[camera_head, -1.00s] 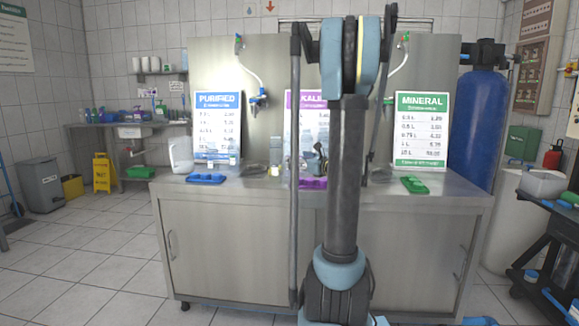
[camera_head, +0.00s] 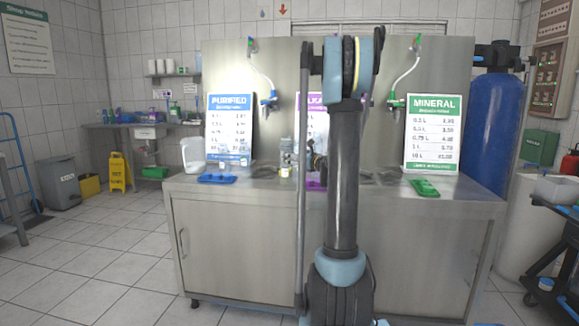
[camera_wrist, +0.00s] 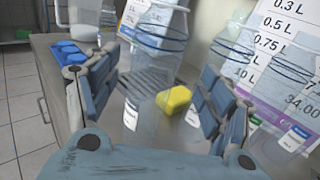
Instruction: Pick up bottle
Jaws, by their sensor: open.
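A clear bottle (camera_wrist: 157,75) with blue rings stands between the fingers of my gripper (camera_wrist: 155,92) in the wrist view. My gripper is open, with one blue-grey finger on each side of the bottle. I cannot tell whether either finger touches it. More clear bottles with blue rings, one of them at the right (camera_wrist: 288,85), stand beyond the right finger. In the head view, my arm hides most of my gripper and the middle of the counter.
A steel counter (camera_head: 235,240) holds a blue tray (camera_head: 217,178) at left and a green tray (camera_head: 424,188) at right. Price signs, including a mineral sign (camera_head: 433,130), stand at the back. A yellow block (camera_wrist: 174,99) lies near the bottle. Tiled floor is open at left.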

